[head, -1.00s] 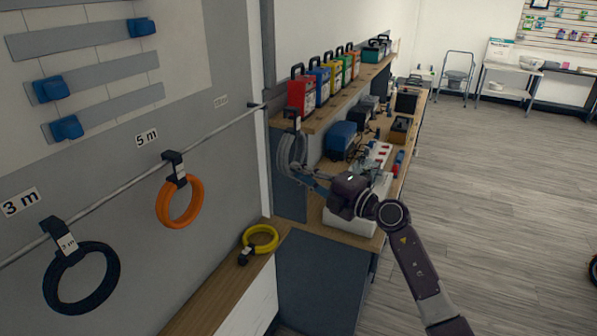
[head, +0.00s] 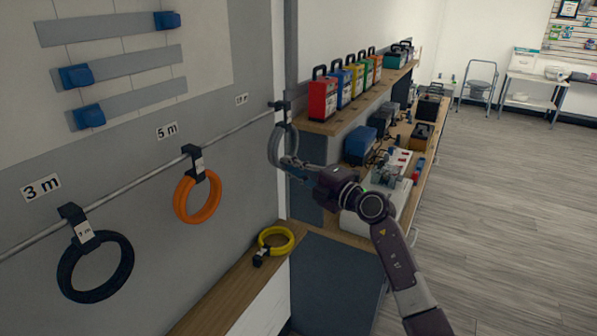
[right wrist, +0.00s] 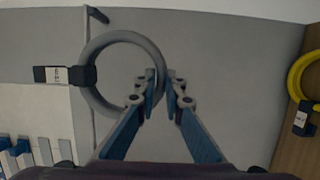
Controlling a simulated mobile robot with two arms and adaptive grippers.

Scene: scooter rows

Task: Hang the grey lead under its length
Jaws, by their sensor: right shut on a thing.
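The grey lead (head: 275,150) is a coiled ring with a black hanger and white tag at its top. My right gripper (head: 293,168) is shut on the ring's lower side; the right wrist view shows the fingertips (right wrist: 160,85) closed on the grey lead (right wrist: 98,98). Its hanger (right wrist: 65,75) overlaps the far end of the rail (head: 236,130) in the head view; I cannot tell whether it rests on the rail. A small length label (head: 241,99), too small to read surely, is on the wall just left of there. My left gripper is not in view.
An orange lead (head: 198,197) hangs under 5 m and a dark lead (head: 95,268) under 3 m. A yellow lead (head: 276,241) lies on the wooden ledge (head: 225,292). A shelf with coloured boxes (head: 322,97) and a cluttered bench stand right of the rail end.

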